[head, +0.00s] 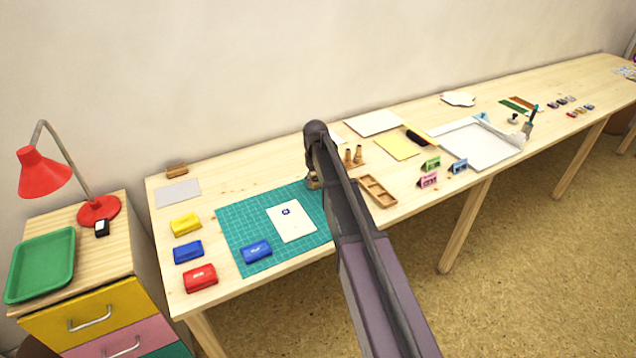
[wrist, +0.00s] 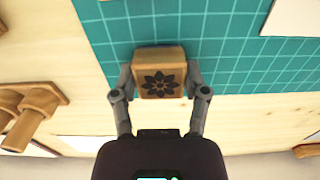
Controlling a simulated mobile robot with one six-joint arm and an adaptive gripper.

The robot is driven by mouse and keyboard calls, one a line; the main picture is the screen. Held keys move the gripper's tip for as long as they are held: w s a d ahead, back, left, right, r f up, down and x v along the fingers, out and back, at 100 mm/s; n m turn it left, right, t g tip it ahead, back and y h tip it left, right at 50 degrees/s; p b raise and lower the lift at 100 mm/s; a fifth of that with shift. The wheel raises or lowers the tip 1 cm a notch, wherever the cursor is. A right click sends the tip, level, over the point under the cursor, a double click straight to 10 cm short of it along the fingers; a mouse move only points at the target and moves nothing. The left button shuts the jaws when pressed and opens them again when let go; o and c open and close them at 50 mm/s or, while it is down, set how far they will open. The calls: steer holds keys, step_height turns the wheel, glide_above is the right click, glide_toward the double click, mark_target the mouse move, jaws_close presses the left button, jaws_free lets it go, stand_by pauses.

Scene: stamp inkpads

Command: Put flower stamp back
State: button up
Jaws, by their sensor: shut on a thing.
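The flower stamp (wrist: 160,88) is a wooden block with a black flower picture on the face toward the wrist camera. My gripper (wrist: 160,72) is shut on it, one finger on each side. It is over or near the edge of the green cutting mat (wrist: 220,40); its height is hard to tell. In the head view my arm hides most of my gripper and the stamp. A wooden rack with upright stamps (head: 352,155) stands just right of my arm. Stamp handles (wrist: 30,115) also show at the left of the wrist view.
A white card (head: 291,224) with a dark blue print lies on the mat, with a blue inkpad (head: 256,251) beside it. Yellow (head: 185,224), blue (head: 188,251) and red (head: 200,278) inkpads line the left. An empty compartment tray (head: 370,184) lies right of my arm.

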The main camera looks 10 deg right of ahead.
mark_target(316, 180)
steer(key=shift+f, duration=0.2)
steer(key=o, duration=1)
steer(key=shift+c, duration=0.2)
steer(key=shift+r, duration=0.3)
step_height(316, 180, up, 12)
steer(key=p, duration=1.2)
steer(key=shift+f, duration=0.1)
steer(key=s+m, duration=0.3)
steer(key=s, duration=2.6)
steer(key=shift+s+d+m, duration=0.15)
steer(key=shift+d+m, duration=0.15)
steer(key=shift+d, duration=0.1)
